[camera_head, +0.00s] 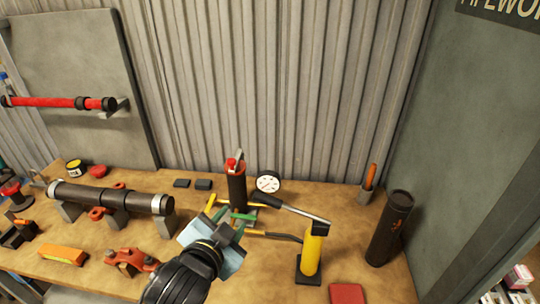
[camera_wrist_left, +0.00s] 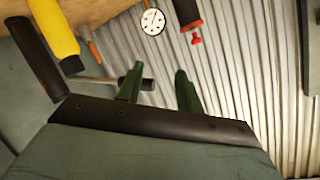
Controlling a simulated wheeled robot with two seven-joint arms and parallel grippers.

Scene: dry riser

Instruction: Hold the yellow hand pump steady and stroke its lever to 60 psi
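The yellow hand pump (camera_head: 312,252) stands upright on a small black base on the bench, right of my left gripper. Its lever (camera_head: 295,212) runs from the pump top to the left, with a silver rod and a black grip (camera_head: 265,200). My left gripper (camera_head: 228,223) is open, its green fingers left of and nearer than the grip. In the left wrist view, the lever (camera_wrist_left: 105,81) passes behind one finger, its black end showing in the gap between the fingers (camera_wrist_left: 160,72); contact cannot be told. The yellow pump body (camera_wrist_left: 55,32) is at upper left. My right gripper is not in view.
A white dial gauge (camera_head: 267,184) and a black-and-red cylinder (camera_head: 237,188) stand behind the lever. A yellow-and-black tool (camera_head: 275,236) lies left of the pump. A dark tube (camera_head: 390,228) stands to the right, a red block (camera_head: 346,294) in front. A clamped pipe (camera_head: 110,197) is at left.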

